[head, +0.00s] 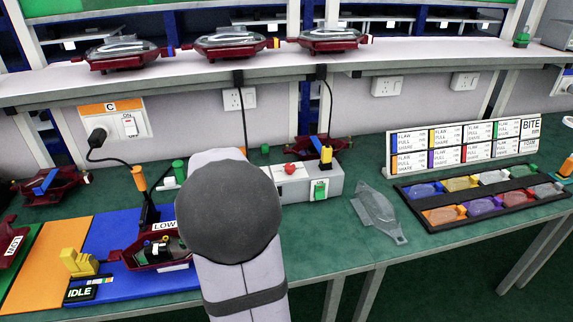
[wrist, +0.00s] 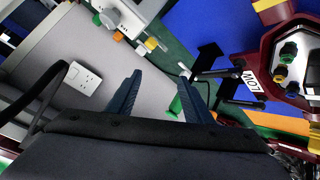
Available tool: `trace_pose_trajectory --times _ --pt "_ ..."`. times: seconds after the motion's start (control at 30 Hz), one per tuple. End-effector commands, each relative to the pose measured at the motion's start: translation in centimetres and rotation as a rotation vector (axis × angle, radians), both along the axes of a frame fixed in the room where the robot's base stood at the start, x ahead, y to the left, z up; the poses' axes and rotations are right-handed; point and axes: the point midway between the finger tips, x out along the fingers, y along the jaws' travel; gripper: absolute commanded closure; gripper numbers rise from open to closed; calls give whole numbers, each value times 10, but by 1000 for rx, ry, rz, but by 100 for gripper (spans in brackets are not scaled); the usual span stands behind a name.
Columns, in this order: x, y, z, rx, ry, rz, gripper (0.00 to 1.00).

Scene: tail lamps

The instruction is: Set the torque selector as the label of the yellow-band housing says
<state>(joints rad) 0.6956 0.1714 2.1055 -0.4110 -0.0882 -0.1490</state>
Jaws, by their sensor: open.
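My gripper (wrist: 160,75) is open and empty in the wrist view; my arm hides it in the head view. A red housing (head: 150,262) with a LOW label sits on the blue mat; it also shows in the wrist view (wrist: 266,62). On the shelf, the middle housing (head: 230,45) shows a yellow-orange patch at its right end; I cannot read its label. A grey box (head: 292,188) with a red knob (head: 290,168) and a green part (head: 319,190) stands right of my arm. I cannot tell which part is the torque selector.
A housing (head: 312,147) with a yellow part lies behind the grey box. An orange-handled tool (head: 138,180) stands by the blue mat (head: 107,237). Green table shows between the box and tray.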

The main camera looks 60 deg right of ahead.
Motion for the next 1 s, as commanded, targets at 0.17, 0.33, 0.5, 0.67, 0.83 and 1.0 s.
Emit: trace_pose_trajectory --times 0.17,0.33,0.5,0.67,0.83,1.0 --pt "-25 -109 27 -189 -229 -71 54" --pt "-75 -182 26 -280 -447 -127 54" --pt "-115 -208 -28 -142 -662 -188 54" --pt "-129 -211 -58 -30 -765 -220 54" --pt "-133 -211 -67 13 -801 -231 54" --pt "-131 -212 -66 14 -802 -231 54"
